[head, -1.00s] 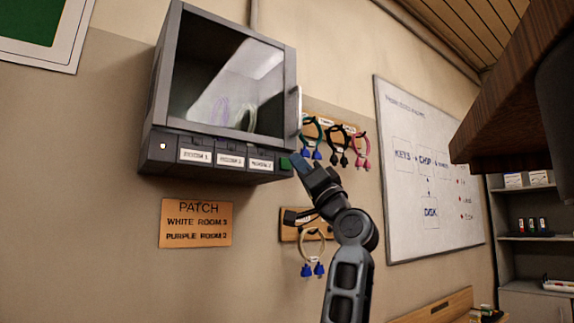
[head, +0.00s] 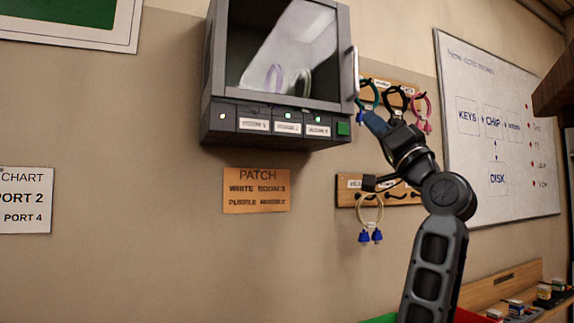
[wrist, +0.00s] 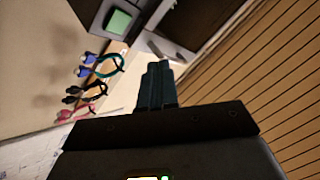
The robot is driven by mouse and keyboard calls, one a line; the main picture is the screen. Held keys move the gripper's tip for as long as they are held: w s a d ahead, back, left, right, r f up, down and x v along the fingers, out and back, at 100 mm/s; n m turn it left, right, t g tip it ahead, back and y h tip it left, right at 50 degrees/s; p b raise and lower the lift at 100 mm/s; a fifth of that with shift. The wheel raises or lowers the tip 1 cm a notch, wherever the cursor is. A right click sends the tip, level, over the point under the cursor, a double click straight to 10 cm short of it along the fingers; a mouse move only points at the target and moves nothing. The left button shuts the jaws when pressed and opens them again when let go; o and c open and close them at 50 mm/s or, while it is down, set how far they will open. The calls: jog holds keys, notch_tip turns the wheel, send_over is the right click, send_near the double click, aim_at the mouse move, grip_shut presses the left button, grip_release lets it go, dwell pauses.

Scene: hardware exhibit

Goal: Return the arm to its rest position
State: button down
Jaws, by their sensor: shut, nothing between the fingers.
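My gripper (head: 374,122) is shut and empty. In the head view it is raised at the end of my bent arm, just below and right of the wall cabinet's green button (head: 343,128). It overlaps the teal cable in the picture; I cannot tell whether they touch. In the wrist view the closed fingers (wrist: 156,85) point toward the cabinet's underside, with the green button (wrist: 119,21) to their upper left.
The glass-fronted cabinet (head: 212,75) holds a purple and a pale cable loop. Teal, black and pink (head: 421,101) cables hang on an upper rack. A cream cable with blue plugs (head: 370,215) hangs lower. A whiteboard (head: 500,175) is at right.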

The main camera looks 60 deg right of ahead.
jog(key=w+a+f+g, duration=0.2)
jog(key=w+f, duration=0.4)
jog(key=f, duration=0.5)
jog(key=w+a+f+n+g+y, duration=0.1)
jog(key=a+f, duration=0.3)
jog(key=f, duration=0.5)
jog(key=a+f+n+g+y, duration=0.1)
jog(key=a+f+y, duration=0.1)
jog(key=a+f, duration=0.5)
jog(key=w+a+f+n+g+y, duration=0.1)
jog(key=a+f, duration=0.1)
jog(key=f, duration=1)
jog(key=s+a+f+n+g+y, duration=0.3)
jog(key=s+a+f+n+y, duration=0.35)
jog(key=s+a+f, duration=1.05)
jog(key=s+a+n+g+y, duration=0.1)
jog(key=s+a+n, duration=0.2)
jog(key=s+a, duration=0.3)
jog(key=s, duration=0.4)
jog(key=shift+s+r+g, duration=0.2)
jog(key=shift+r+g, duration=0.05)
jog(key=shift+g, duration=0.05)
jog(key=shift+y, duration=0.25)
